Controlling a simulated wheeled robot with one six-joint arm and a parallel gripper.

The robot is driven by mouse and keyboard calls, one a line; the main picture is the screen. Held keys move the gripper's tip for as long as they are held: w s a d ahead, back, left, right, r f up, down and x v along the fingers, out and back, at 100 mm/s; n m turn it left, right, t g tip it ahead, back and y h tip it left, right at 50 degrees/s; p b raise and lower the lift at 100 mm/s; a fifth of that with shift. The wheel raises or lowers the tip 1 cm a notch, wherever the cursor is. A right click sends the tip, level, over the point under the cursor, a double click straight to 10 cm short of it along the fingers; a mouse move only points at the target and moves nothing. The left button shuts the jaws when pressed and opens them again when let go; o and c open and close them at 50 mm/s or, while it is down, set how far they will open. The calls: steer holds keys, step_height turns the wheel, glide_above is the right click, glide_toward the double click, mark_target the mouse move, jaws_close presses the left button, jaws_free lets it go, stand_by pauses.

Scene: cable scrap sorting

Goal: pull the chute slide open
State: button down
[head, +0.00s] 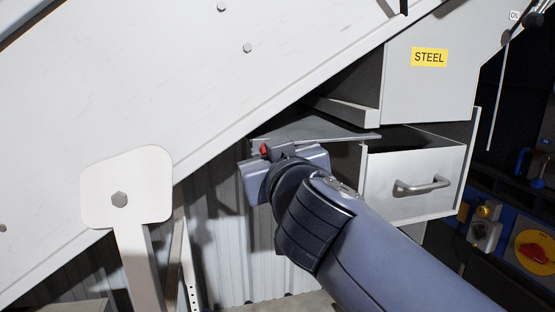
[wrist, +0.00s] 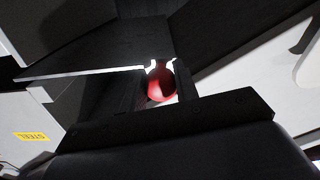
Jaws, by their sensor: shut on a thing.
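The chute slide (head: 315,130) is a flat grey plate in the head view. It sticks out to the left from below the chute housing labelled STEEL, above an open-topped drawer. Its red knob (head: 264,150) is at the plate's left end, mostly hidden by my gripper (head: 268,154). In the wrist view the slide (wrist: 95,52) is a dark plate with a bright edge, and the round red knob (wrist: 161,84) sits between my two fingers. My gripper is shut on the knob.
The grey drawer (head: 412,172) with a bar handle is to the right of my gripper. The STEEL housing (head: 425,85) stands above it. A large sloping white panel (head: 150,80) lies above left, close to my gripper. A bracketed leg (head: 125,195) stands lower left.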

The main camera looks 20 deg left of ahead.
steer(key=shift+s+r, duration=0.1)
steer(key=shift+r, duration=0.05)
steer(key=c, duration=1.3)
jaws_free()
steer(key=shift+s+a, duration=0.1)
steer(key=shift+a, duration=0.15)
steer(key=shift+o, duration=1)
steer(key=shift+d, duration=0.1)
steer(key=b+v, duration=0.3)
steer(key=v, duration=0.7)
steer(key=shift+s+d, duration=0.25)
steer(key=shift+s, duration=0.05)
steer(key=p+x, duration=0.3)
steer(key=x, duration=0.8)
steer(key=shift+w+d, duration=0.1)
steer(key=shift+d, duration=0.1)
